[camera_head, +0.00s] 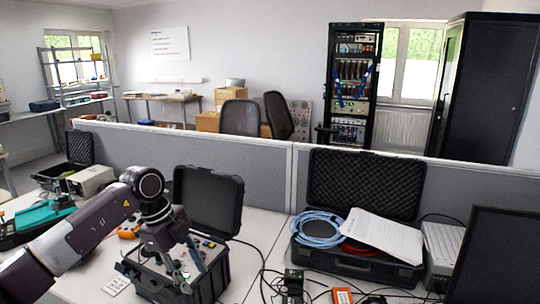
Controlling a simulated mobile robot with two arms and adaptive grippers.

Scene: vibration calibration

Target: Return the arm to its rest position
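My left arm comes in from the left, and its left gripper (187,272) points down over an open black case (214,283) on the desk. The case's raised lid (209,201) stands behind the gripper. The gripper and wrist hide part of the case's contents. The fingers blend with the things in the case, so I cannot tell if they are apart or hold anything. My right gripper is not in view.
A second open case (365,187) to the right holds blue cable (318,229) and white paper (382,236). A monitor (497,256) stands at the right edge. Loose cables and small devices lie in front. A grey partition (255,164) runs behind the desk.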

